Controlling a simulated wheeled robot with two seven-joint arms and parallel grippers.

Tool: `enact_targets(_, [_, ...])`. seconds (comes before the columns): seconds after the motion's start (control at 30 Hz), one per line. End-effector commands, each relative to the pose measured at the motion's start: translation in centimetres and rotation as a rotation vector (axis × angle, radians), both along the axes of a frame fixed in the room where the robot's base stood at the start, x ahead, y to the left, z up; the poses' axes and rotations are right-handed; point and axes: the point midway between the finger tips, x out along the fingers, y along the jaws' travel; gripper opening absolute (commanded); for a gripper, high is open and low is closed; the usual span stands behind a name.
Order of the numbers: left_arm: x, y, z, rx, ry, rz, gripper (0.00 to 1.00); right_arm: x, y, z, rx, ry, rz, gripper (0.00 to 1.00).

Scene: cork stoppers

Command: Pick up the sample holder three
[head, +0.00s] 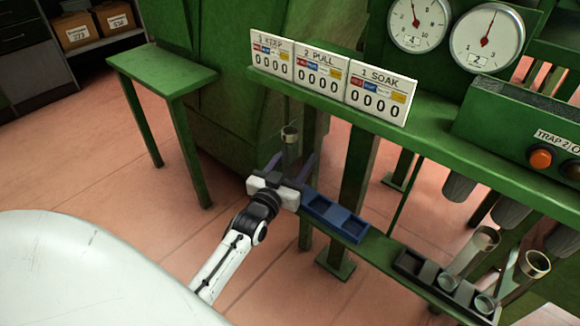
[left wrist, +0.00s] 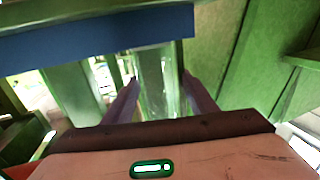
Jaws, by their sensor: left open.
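My left gripper (head: 290,162) is open, with its two purple fingers on either side of a clear glass tube that has a metallic ring (head: 290,132) at its top. In the left wrist view the fingers (left wrist: 160,80) stand apart with the clear glass (left wrist: 153,70) between them. I cannot tell whether either finger touches it. Two similar ringed tubes (head: 485,238) (head: 536,263) stand at the right by a dark tray (head: 409,262). I see no number marking any holder as three. My right gripper is not in view.
A blue tray (head: 350,229) with empty-looking compartments lies on the narrow green rail right of my gripper. Above is a green shelf with three sign cards (head: 322,73), and gauges (head: 487,38). A green side table (head: 162,68) stands at left. Green posts stand close by.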

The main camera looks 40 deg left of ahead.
Motion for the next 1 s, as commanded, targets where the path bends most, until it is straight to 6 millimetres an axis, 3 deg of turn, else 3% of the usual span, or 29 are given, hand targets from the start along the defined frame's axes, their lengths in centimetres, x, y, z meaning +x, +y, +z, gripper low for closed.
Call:
enact_targets(0.27, [0.3,0.0,0.0,0.000,0.001,0.000,0.50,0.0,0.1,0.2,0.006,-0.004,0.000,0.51])
enact_targets(0.53, [0.2,0.0,0.0,0.000,0.001,0.000,0.07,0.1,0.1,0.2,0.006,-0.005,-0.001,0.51])
enact_targets(0.77, [0.3,0.0,0.3,0.000,-0.001,0.000,0.07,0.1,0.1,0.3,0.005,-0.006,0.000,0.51])
enact_targets(0.93, [0.3,0.1,2.7,0.001,-0.003,0.000,0.07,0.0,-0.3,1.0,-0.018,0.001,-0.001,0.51])
enact_targets(1.0, [0.3,0.1,4.2,0.002,-0.003,0.000,0.07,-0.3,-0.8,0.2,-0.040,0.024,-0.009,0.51])
